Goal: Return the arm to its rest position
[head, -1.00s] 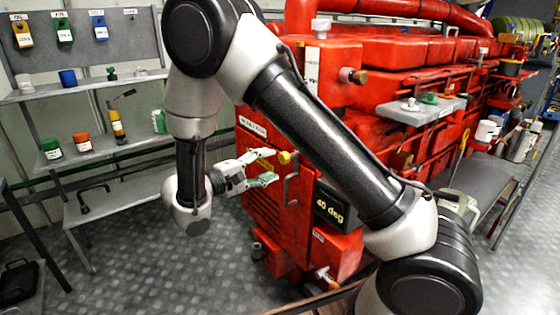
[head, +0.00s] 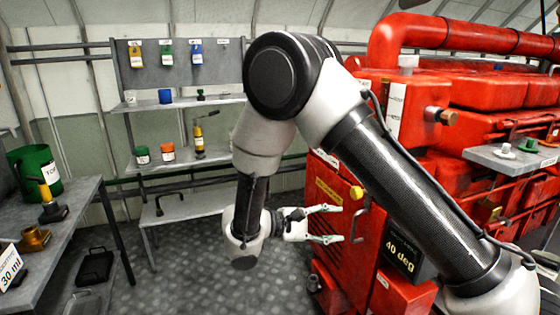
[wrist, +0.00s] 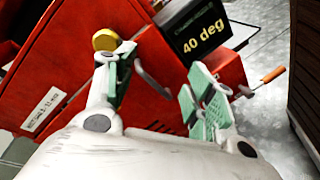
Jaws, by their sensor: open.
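My gripper (head: 328,224) is open and empty in the head view, level and pointing right toward the side of the red engine (head: 345,245). A yellow knob (head: 356,193) on the engine panel is just right of and above the upper finger. In the wrist view my gripper (wrist: 163,90) shows its two green-padded fingers spread apart with nothing between them. The yellow knob (wrist: 106,40) appears beyond the left finger; I cannot tell whether they touch. My arm is bent, its forearm hanging down in front of the engine.
A dark display reading "40 deg" (head: 402,254) and a grey handle (head: 359,226) are close to the gripper. An orange-handled valve (wrist: 272,75) sticks out low. A shelf rack (head: 190,102) stands behind, and a workbench (head: 75,215) at left.

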